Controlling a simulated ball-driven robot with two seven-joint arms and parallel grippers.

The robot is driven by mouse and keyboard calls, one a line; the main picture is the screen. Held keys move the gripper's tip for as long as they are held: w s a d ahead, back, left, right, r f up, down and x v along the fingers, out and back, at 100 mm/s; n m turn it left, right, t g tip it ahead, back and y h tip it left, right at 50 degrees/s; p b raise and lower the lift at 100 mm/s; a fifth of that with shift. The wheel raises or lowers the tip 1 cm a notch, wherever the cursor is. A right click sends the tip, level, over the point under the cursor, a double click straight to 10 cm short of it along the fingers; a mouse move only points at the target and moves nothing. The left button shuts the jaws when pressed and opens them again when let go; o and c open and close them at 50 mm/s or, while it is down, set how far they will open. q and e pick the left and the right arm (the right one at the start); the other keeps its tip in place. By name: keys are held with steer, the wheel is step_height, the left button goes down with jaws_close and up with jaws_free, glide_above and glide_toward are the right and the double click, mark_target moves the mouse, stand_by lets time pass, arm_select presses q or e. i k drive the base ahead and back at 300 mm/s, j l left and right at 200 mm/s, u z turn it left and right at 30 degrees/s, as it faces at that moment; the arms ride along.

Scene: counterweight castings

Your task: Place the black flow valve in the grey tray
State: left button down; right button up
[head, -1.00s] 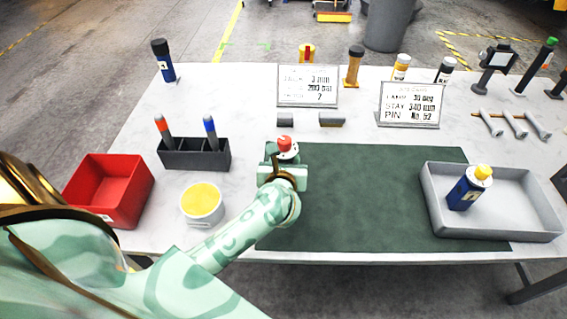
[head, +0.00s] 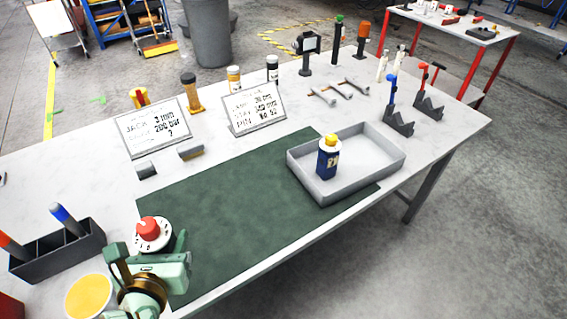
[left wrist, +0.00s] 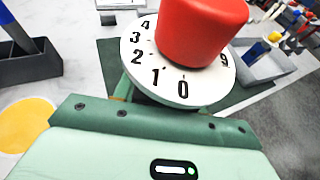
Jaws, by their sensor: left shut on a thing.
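My left gripper (head: 150,254) is shut on a flow valve with a red knob (head: 148,228) and a white numbered dial (head: 161,241). It is over the left edge of the green mat. In the left wrist view the red knob (left wrist: 200,30) and dial (left wrist: 180,88) stand beyond the gripper; the valve's body is mostly hidden, so I cannot tell its colour. The grey tray (head: 372,152) is at the mat's right end, well apart from the gripper. It also shows in the left wrist view (left wrist: 268,68). My right gripper is not in view.
A blue bottle with a yellow cap (head: 328,160) stands in the tray's left part; its right part is free. The green mat (head: 235,205) is bare. A pen holder (head: 55,250) stands at left.

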mark_target(364, 157)
steer(key=i+l, duration=0.15)
steer(key=l, duration=0.25)
steer(key=i+l+u, duration=0.15)
steer(key=l, duration=0.2)
steer(key=i+l, duration=0.15)
steer(key=l, duration=0.25)
steer(key=i+l+u, duration=0.15)
steer(key=l, duration=0.25)
steer(key=i+l, duration=0.15)
steer(key=l, duration=0.25)
steer(key=i+l+u, duration=0.15)
steer(key=l, duration=0.7)
steer(key=i+u, duration=0.05)
